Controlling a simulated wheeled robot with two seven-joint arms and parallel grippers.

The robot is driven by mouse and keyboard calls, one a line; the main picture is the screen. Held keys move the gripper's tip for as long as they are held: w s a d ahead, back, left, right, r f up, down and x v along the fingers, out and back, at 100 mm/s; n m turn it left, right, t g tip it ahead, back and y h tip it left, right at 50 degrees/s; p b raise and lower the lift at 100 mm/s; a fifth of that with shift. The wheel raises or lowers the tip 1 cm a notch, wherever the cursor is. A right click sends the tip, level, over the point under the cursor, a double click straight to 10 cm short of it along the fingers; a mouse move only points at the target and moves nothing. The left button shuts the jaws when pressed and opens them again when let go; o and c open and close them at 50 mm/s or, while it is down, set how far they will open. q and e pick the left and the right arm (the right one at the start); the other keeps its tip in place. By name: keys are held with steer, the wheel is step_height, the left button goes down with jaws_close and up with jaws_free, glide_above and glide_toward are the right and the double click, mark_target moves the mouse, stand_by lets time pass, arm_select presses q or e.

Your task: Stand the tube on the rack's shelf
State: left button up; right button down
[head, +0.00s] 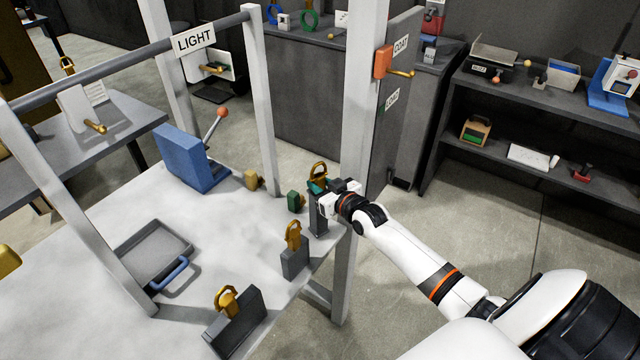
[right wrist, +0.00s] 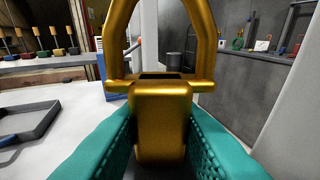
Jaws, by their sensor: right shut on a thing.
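My right gripper (head: 318,187) is at the right edge of the white table, beside the pale upright post. Its teal fingers (right wrist: 160,145) are shut on a gold piece (right wrist: 160,115) with a ring-shaped handle. In the head view the gold ring (head: 318,169) rises above the fingers, and a dark grey block (head: 318,224) shows below them. I cannot tell whether the gold piece is seated in that block. I cannot pick out the tube for certain. A dark shelf unit (head: 532,103) with two levels stands at the right; I cannot tell if it is the rack. My left gripper is not in view.
Gold-handled pieces in dark blocks (head: 295,262) (head: 240,325) stand along the table's near right edge. A blue block (head: 190,158) with a lever and a grey tray (head: 157,236) are farther left. Pale posts and a LIGHT bar (head: 195,39) frame the table. Floor is clear at right.

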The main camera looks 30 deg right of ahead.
steer(key=shift+f+b, duration=0.45)
stand_by(0.5)
steer(key=c, duration=1.1)
jaws_free()
steer(key=shift+o, duration=0.2)
steer(key=shift+f, duration=0.15)
steer(key=s+r+b, duration=0.1)
steer(key=s+r, duration=0.1)
steer(key=s, duration=0.9)
steer(key=shift+s+d+r, duration=0.25)
steer(key=shift+s+r, duration=0.05)
steer(key=shift+s, duration=0.1)
